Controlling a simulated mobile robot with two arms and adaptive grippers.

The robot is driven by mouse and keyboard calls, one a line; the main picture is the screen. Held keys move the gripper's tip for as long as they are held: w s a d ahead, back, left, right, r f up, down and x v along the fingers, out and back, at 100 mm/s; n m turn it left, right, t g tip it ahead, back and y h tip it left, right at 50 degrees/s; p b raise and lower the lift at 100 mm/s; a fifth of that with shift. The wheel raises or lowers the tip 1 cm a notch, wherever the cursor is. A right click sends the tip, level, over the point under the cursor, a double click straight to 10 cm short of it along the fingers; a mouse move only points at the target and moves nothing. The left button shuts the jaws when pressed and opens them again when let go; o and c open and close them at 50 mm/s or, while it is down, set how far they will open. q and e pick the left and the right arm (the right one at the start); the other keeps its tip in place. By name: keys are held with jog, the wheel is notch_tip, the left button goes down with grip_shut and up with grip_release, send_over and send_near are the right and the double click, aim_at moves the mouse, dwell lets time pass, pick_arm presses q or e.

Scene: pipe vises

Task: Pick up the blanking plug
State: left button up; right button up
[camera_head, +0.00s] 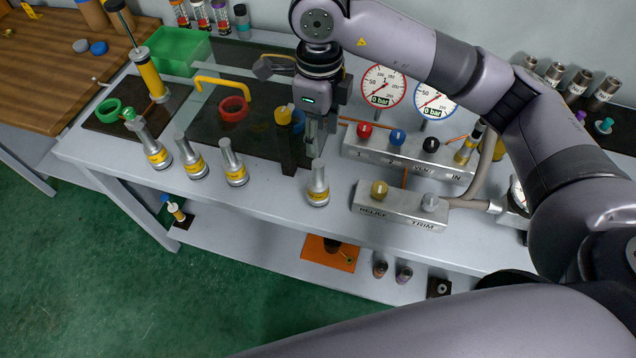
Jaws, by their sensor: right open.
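Several silver fittings with yellow bands stand on the grey bench. One fitting (318,190) stands upright just below my right gripper; others stand to the left, including a fitting (233,165), another fitting (191,160) and a fitting with a green tip (152,147). I cannot tell which of these, if any, is the blanking plug. My right gripper (312,148) points down over the bench, open, with its fingers above the nearest fitting. The view does not clearly show anything between the fingers. My left gripper is not in view.
A dark post with a yellow top (285,155) stands close left of my right gripper. A valve block (405,158) with gauges and a RELIEF/TRIM block (400,208) stand to the right. A green bin (170,50) is at the back left. The bench's front left is clear.

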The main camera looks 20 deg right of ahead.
aim_at(318, 162)
notch_tip(318, 162, down, 5)
jog(key=shift+r+p, duration=0.2)
jog(key=shift+p, duration=0.3)
notch_tip(318, 162, down, 5)
jog(key=p, duration=0.2)
jog(key=shift+s+a+r+p, duration=0.1)
jog(key=shift+p, duration=0.3)
jog(key=shift+f, duration=0.25)
jog(key=shift+c, duration=0.5)
grip_shut()
